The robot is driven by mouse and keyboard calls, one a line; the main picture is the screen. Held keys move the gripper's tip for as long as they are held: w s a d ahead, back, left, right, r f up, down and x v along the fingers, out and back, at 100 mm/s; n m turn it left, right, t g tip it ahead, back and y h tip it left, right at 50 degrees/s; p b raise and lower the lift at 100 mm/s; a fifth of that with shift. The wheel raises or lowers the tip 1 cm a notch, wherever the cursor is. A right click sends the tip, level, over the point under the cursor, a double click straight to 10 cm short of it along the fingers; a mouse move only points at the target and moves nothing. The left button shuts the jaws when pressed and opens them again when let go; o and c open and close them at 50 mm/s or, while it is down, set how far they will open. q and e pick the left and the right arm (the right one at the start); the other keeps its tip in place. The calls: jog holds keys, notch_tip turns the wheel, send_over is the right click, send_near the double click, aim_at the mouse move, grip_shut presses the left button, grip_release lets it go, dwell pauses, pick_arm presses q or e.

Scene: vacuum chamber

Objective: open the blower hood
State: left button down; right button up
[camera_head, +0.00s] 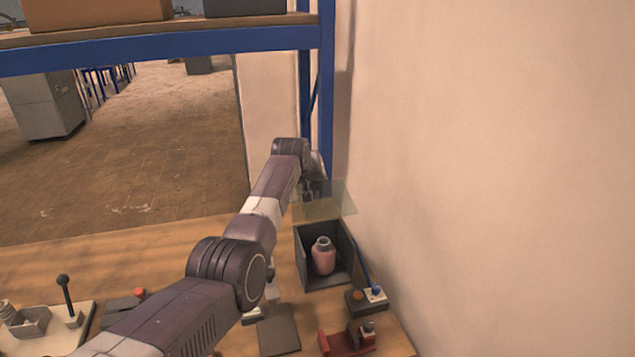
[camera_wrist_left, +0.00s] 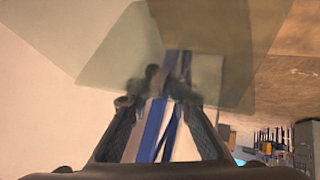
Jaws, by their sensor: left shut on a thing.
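The blower hood is a see-through greenish panel (camera_head: 338,198) above a dark open box (camera_head: 306,268) on the bench. The panel stands raised at the back of the box, and the box's inside shows below it. A pink bottle (camera_head: 323,256) stands upright in the box. My left gripper (camera_head: 312,190) is at the panel, partly hidden by my own arm. In the left wrist view, the fingers (camera_wrist_left: 160,88) are shut on a small dark part at the panel (camera_wrist_left: 120,50). That part is mostly hidden between the fingertips. My right gripper is in neither view.
A pale wall (camera_head: 490,150) rises close on the right. A blue shelf frame (camera_head: 326,90) stands behind the gripper. A control box with buttons (camera_head: 365,299) and a red fixture (camera_head: 345,342) lie in front of the box. A lever plate (camera_head: 75,318) is at the left.

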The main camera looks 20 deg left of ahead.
pick_arm(q)
jog(key=shift+w+a+r+g, duration=0.35)
jog(key=shift+w+a, duration=0.25)
jog(key=shift+a, duration=0.1)
dwell(3.7)
jog(key=c, duration=2.1)
grip_release()
jog(key=o, duration=0.4)
jog(key=shift+s+a, duration=0.25)
jog(key=shift+s, duration=0.1)
jog(key=shift+c, duration=0.2)
notch_tip(320, 180, up, 9)
send_over(301, 186)
jog(key=shift+s+f, duration=0.1)
jog(key=shift+f, duration=0.1)
